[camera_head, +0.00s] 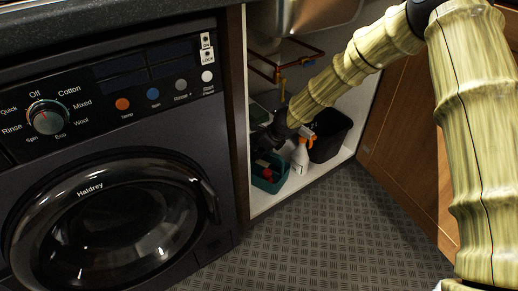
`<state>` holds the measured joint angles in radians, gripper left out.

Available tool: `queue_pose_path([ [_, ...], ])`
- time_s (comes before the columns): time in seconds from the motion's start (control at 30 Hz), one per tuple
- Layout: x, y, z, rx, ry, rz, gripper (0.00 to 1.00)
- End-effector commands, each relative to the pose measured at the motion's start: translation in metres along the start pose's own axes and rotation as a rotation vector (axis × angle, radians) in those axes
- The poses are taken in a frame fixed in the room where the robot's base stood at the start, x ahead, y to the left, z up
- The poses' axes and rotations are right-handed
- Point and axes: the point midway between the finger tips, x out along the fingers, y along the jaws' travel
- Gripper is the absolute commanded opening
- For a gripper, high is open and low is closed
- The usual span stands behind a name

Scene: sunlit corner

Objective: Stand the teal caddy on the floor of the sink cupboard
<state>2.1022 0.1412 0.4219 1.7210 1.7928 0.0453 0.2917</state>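The teal caddy (283,178) is in the sink cupboard, low at the front left, and looks upright. A red-topped item and dark items show inside it. I cannot tell whether its base touches the white cupboard floor (318,175). My gripper (262,145) is dark and reaches into the cupboard, just above the back left of the caddy. Its fingers are small and blend with the shadow, so I cannot see whether they are open or shut on the caddy.
A white spray bottle (299,160) with an orange trigger stands right of the caddy, close to it. A black bin (331,138) is behind to the right. Copper pipes (262,66) and the sink bowl (300,15) hang above. The washing machine (110,150) borders the left; an open wooden door (405,140) borders the right.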

Motion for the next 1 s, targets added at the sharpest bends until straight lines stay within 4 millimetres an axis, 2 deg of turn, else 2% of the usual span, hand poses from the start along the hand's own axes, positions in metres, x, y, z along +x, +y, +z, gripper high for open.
queue_pose_path([
  [0.17,-0.012,-0.001,0.002,-0.001,-0.001,-0.001,0.33],
  [0.7,-0.103,-0.001,0.002,0.002,-0.001,0.000,0.33],
  [0.83,-0.115,-0.001,0.002,0.000,-0.001,0.000,0.33],
  [1.0,-0.121,0.000,0.001,0.000,-0.001,0.000,0.33],
])
